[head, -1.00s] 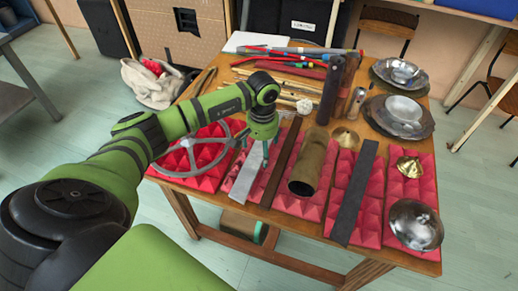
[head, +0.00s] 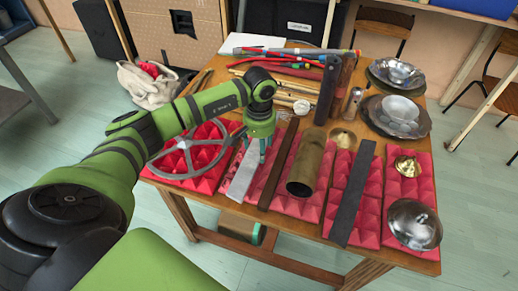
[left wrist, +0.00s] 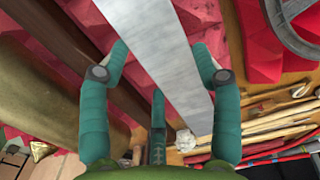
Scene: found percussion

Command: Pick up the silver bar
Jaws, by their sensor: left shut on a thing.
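The silver bar (head: 243,176) is a flat pale metal strip at the left of the row on the table, over red pyramid foam. My left gripper (head: 263,153) is at the bar's far end, pointing down. In the left wrist view, the bar (left wrist: 158,48) runs between the two side fingers (left wrist: 162,65), which are shut against its edges; a third finger shows below. I cannot tell whether the bar is clear of the foam. My right gripper is not in view.
A dark brown bar (head: 279,166) lies close to the right of the silver bar, then a brass tube (head: 305,172) and a dark grey bar (head: 353,195). A grey spoked wheel (head: 188,143) is close on the left. Sticks and mallets (head: 285,90) lie behind.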

